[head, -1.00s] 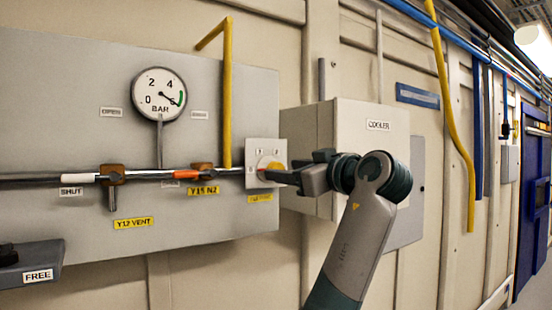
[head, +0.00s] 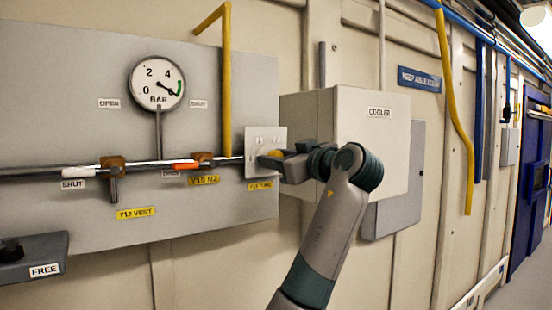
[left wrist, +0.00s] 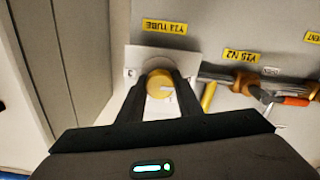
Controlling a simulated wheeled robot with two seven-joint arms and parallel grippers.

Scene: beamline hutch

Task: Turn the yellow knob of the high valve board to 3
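The yellow knob (left wrist: 159,83) sits on a small white plate (left wrist: 133,58) labelled Y13 TUBE at the right end of the valve board (head: 60,110). A pale pointer mark shows on its face in the left wrist view; I cannot read the number it points to. My left gripper (left wrist: 161,80) reaches the knob from the front, with one dark finger on each side of it. The fingers look open around the knob, and no firm grip shows. In the head view the left gripper (head: 272,160) covers most of the knob. My right gripper is not in view.
A round BAR gauge (head: 157,83) sits on the board above a pipe with a white-tipped and an orange-tipped handle (head: 186,165). A yellow pipe (head: 227,90) runs down beside the plate. A COOLER box (head: 372,140) stands out from the wall to the right, close to my left arm.

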